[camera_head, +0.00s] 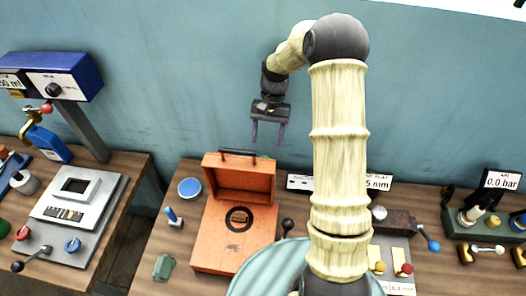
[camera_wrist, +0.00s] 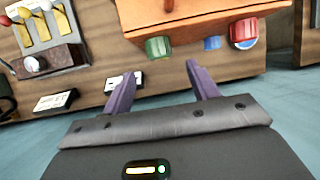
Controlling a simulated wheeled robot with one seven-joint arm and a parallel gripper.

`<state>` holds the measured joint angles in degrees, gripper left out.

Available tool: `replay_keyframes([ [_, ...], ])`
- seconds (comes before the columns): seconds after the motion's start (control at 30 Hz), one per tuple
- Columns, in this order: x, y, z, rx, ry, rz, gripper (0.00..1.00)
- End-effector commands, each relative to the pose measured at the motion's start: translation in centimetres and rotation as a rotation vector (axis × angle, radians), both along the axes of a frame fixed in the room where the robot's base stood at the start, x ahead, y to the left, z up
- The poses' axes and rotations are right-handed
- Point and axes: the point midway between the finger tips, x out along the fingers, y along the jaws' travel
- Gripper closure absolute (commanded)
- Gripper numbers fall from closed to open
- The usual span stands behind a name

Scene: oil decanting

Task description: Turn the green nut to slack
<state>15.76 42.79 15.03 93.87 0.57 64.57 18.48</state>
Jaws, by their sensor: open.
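A round green nut-like part (camera_wrist: 158,47) shows in the wrist view at the lower edge of the orange box (camera_wrist: 200,22). A red round part (camera_wrist: 243,33) and a blue part (camera_wrist: 212,43) are to its right. My gripper (camera_head: 268,138) is open and empty, pointing down in the air behind the box. Its purple fingers also show in the wrist view (camera_wrist: 160,76), apart from the green part.
A dull green object (camera_head: 163,267) lies left of the box, with a blue disc (camera_head: 189,187) behind. Display plates (camera_head: 300,183) stand at the back edge. Fixtures with yellow and red knobs (camera_head: 403,270) are at right. The air around my gripper is clear.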

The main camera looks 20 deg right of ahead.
Motion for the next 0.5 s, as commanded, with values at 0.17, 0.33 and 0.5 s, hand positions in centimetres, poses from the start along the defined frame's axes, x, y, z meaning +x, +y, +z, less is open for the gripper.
replay_keyframes([
  [0.17,0.0,0.0,0.0,0.0,0.0,0.0,0.41],
  [0.33,0.0,0.0,-0.1,0.0,0.001,0.0,0.41],
  [0.5,-0.5,0.3,-1.0,0.001,0.004,0.001,0.41],
])
